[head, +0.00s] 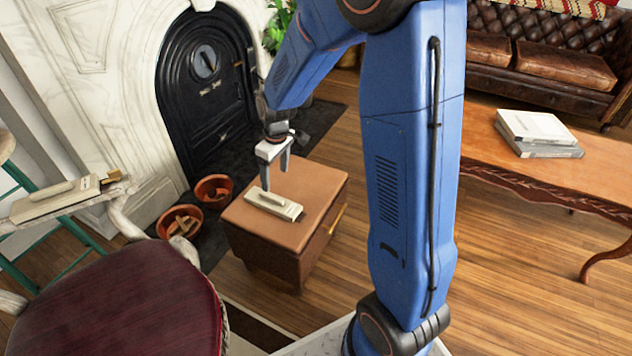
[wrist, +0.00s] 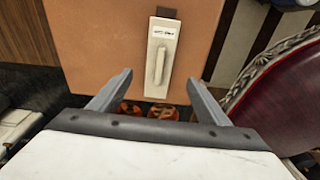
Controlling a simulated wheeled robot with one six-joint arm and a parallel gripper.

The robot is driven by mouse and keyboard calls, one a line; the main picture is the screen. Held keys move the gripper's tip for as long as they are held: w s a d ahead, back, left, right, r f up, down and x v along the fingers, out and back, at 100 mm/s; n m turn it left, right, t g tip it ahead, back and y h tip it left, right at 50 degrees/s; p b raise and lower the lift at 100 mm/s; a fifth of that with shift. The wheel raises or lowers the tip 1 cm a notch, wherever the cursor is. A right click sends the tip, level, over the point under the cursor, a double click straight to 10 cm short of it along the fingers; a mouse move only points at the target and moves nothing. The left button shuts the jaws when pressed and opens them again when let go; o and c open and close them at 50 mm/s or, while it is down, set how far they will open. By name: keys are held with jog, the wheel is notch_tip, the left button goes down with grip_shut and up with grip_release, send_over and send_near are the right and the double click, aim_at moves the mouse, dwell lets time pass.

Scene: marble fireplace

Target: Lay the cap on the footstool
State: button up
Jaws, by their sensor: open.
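The low brown box-like stool (head: 318,183), which I take for the footstool, has a flat tan top that also shows in the wrist view (wrist: 100,50). A cream, flat piece with a raised handle and a dark end (head: 273,205) lies on it; it also shows in the wrist view (wrist: 160,55). I see nothing I can surely call a cap; whether this piece is it, I cannot tell. My gripper (head: 275,178) is over the stool top, pointing down near the cream piece.
A similar cream piece (head: 55,200) rests at the left, by the dark red chair (head: 125,305). Two terracotta pots (head: 213,191) (head: 180,222) stand left of the stool. A wooden table (head: 500,175) with books (head: 538,130) is at the right.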

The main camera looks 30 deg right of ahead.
jog(key=s+d+r+m+t, duration=0.1)
jog(key=s+d+r+m, duration=0.1)
jog(key=s+r, duration=0.75)
jog(key=s+d+r+m+t, duration=0.1)
jog(key=s+d+r+m, duration=0.15)
jog(key=s+r, duration=0.7)
jog(key=s+d+m+t, duration=0.1)
jog(key=s+m, duration=0.1)
jog(key=s, duration=1.1)
jog(key=shift+d+r+t+h, duration=0.15)
jog(key=shift+d+t+h, duration=0.15)
jog(key=shift+d+h, duration=0.1)
